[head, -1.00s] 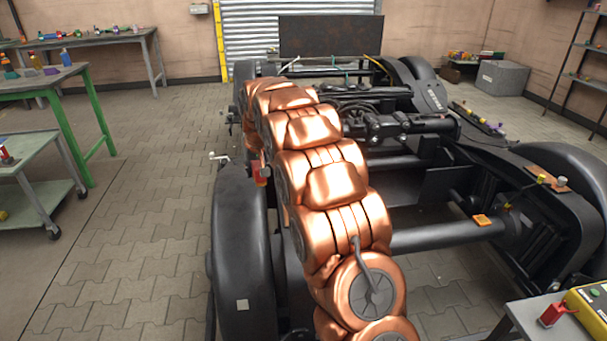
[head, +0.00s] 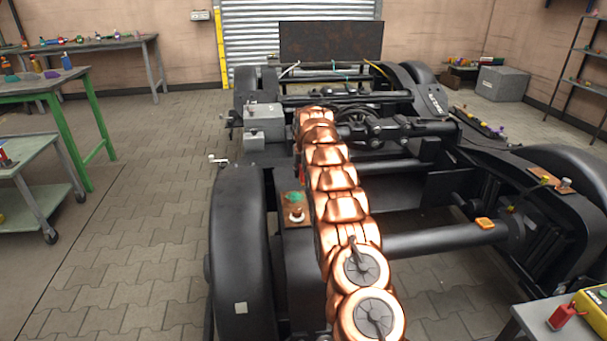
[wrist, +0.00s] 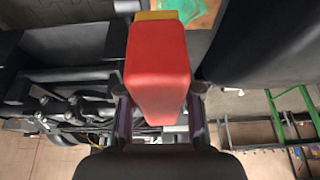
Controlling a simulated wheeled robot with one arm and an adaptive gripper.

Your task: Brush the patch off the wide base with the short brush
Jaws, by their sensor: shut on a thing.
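My gripper (wrist: 159,112) is shut on a red block-shaped handle, which I take to be the short brush (wrist: 158,65). A tan strip shows at the brush's far end. Beyond that end, in the wrist view, lies a green patch (wrist: 188,9) on a brown surface; I cannot tell whether the brush touches it. In the head view the green patch (head: 295,197) lies on a brown base (head: 287,211) on the left bogie side, beside a pale round knob. My copper arm hides the gripper there; only a sliver of red (head: 302,172) shows at its left edge.
A grey box (head: 264,122) stands on the frame behind the base. The black wheel cover (head: 240,250) is at left. Another brown board (head: 548,179) with knobs lies on the right side, and an orange block (head: 485,223) rests on the crossbar.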

